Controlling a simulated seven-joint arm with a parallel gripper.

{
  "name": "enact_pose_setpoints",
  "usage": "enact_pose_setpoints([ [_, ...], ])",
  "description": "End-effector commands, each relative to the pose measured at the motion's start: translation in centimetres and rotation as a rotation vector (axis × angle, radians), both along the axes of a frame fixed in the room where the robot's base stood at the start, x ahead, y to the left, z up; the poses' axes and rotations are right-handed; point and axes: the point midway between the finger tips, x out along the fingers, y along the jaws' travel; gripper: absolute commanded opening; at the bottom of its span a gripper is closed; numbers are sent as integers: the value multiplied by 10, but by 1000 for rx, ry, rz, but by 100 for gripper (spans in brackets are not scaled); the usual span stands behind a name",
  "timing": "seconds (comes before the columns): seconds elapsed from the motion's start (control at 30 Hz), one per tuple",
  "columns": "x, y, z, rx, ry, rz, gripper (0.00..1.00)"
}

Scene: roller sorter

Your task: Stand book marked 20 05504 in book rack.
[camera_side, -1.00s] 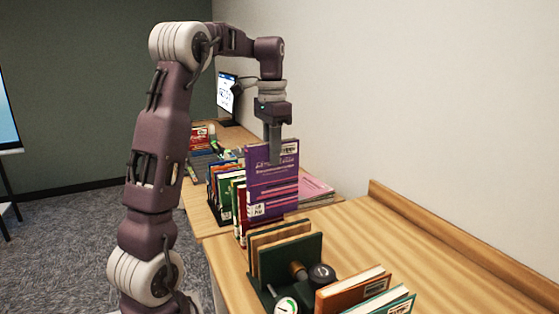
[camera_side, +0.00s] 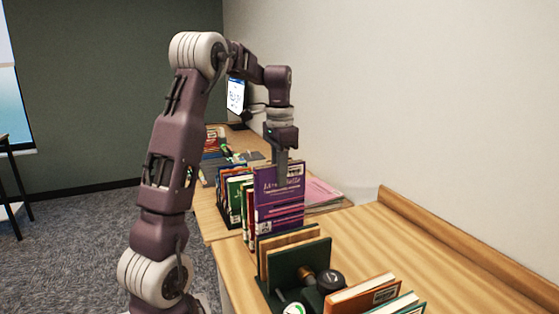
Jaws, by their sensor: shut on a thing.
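A purple book (camera_side: 279,205) with a white label stands upright in the side view, its cover facing the camera. My gripper (camera_side: 283,172) points down and is shut on the top edge of this book. The mark on the book is too small to read. Behind and left of it, a row of upright books (camera_side: 232,192) stands in a dark rack (camera_side: 222,209). The purple book is at the near end of this row. Its lower edge is partly hidden by nearer books, so I cannot tell whether it touches the surface.
Nearer stand tan books (camera_side: 288,240) and a dark green bookend (camera_side: 300,262), with dark round objects (camera_side: 329,280) beside it. An orange book (camera_side: 360,295) is at the front. Flat magazines (camera_side: 322,194) lie behind. The wooden desk (camera_side: 420,250) is clear at right.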

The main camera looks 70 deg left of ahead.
Motion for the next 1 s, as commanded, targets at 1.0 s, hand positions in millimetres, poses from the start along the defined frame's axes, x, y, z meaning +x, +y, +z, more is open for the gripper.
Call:
enact_pose_setpoints([
  [1.0, 0, 0, -83, 1, -1, 1, 0],
])
